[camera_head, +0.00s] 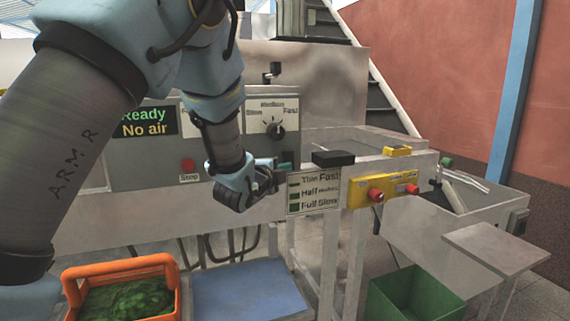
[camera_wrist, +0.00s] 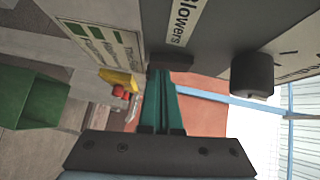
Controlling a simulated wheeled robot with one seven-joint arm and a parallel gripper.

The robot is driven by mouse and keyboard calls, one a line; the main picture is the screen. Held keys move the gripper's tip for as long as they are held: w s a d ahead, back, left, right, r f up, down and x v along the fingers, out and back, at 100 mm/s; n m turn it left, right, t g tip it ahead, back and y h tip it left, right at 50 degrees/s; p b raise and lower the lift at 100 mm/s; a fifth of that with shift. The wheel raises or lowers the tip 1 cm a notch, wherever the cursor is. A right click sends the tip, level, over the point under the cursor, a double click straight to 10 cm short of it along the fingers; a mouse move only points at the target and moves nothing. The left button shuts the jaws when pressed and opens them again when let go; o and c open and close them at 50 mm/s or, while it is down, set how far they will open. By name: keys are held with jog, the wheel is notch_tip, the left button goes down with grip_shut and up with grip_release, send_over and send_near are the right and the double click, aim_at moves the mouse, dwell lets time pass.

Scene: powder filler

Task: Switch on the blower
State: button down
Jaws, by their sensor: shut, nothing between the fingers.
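The grey control panel (camera_head: 150,172) is at centre left in the head view, with a display (camera_head: 144,122) reading "Ready" and "No air". In the wrist view a label (camera_wrist: 184,22) reads "Blowers", and a dark switch-like part (camera_wrist: 171,62) lies beside it. My gripper (camera_wrist: 160,75) is shut and empty, its teal fingers together and their tips at that dark part. I cannot tell whether they touch it. In the head view my gripper (camera_head: 287,158) is at the panel's lower right, and my arm hides part of the panel. The switch's position cannot be made out.
A speed dial (camera_head: 275,130) is above my gripper; its dark knob (camera_wrist: 252,75) is close by in the wrist view. A red stop button (camera_head: 188,166) is left. A yellow box (camera_head: 385,189) with red buttons is right. An orange crate (camera_head: 120,268) and green bin (camera_head: 415,298) are below.

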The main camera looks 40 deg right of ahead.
jog(key=shift+w+f, duration=0.1)
dwell(0.3)
jog(key=b, duration=0.2)
jog(key=shift+w+d+b, duration=0.15)
jog(key=shift+w+b, duration=0.1)
jog(key=shift+b, duration=0.15)
jog(key=shift+s+f, duration=0.1)
